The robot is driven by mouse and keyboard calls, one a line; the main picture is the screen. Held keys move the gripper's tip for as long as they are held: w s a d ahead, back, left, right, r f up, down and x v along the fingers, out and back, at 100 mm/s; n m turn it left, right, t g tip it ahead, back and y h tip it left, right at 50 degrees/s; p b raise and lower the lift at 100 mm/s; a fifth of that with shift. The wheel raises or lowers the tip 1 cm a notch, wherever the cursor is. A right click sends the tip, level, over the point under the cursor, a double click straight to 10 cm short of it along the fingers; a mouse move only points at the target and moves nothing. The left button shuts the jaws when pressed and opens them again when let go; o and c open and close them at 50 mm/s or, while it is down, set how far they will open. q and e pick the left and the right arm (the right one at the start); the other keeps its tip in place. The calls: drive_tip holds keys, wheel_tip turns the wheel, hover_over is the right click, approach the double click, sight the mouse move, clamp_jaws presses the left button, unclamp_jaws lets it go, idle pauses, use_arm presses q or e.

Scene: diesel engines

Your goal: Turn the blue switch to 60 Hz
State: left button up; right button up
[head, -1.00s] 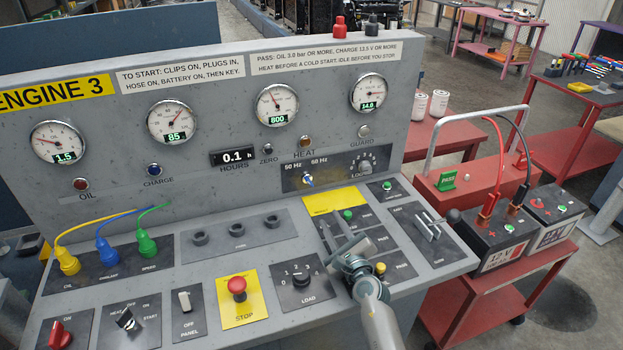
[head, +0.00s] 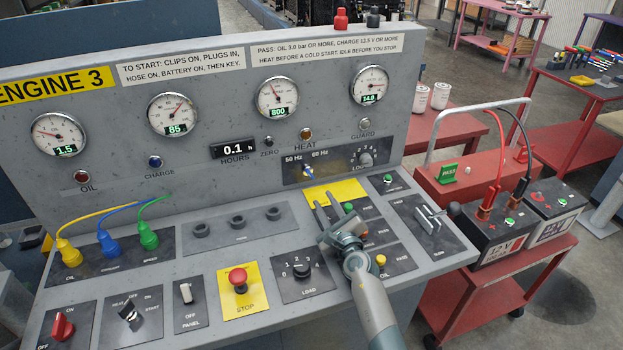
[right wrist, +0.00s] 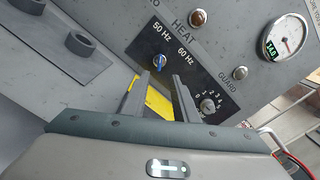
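The blue switch (head: 308,171) is a small knob on a dark plate on the upright panel, below the labels 50 Hz and 60 Hz. It also shows in the right wrist view (right wrist: 158,72), beyond my fingertips. Which label its pointer faces is too small to tell. My right gripper (head: 327,206) is open and empty over the sloping desk, below the switch and apart from it. In the right wrist view its two fingers (right wrist: 156,84) stand apart, with the switch between their directions, nearer the left finger. My left gripper is not in view.
A load knob (head: 365,159) sits right of the switch, and the heat lamp (head: 305,134) above it. A yellow plate (head: 336,191) and buttons lie under my right gripper. A red stop button (head: 238,280) and colored plugs (head: 109,243) are farther left. A lever (head: 430,217) stands right.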

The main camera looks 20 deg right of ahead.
sight(310, 176)
drive_tip(key=w+b, duration=0.1)
drive_tip(key=w, duration=0.5)
drive_tip(key=w+b, duration=0.1)
drive_tip(key=w, duration=0.4)
drive_tip(key=shift+w+a+f+b, duration=0.15)
drive_tip(key=shift+w+a+b, duration=0.05)
drive_tip(key=shift+w+b, duration=0.2)
drive_tip(key=shift+w, duration=0.5)
clamp_jaws()
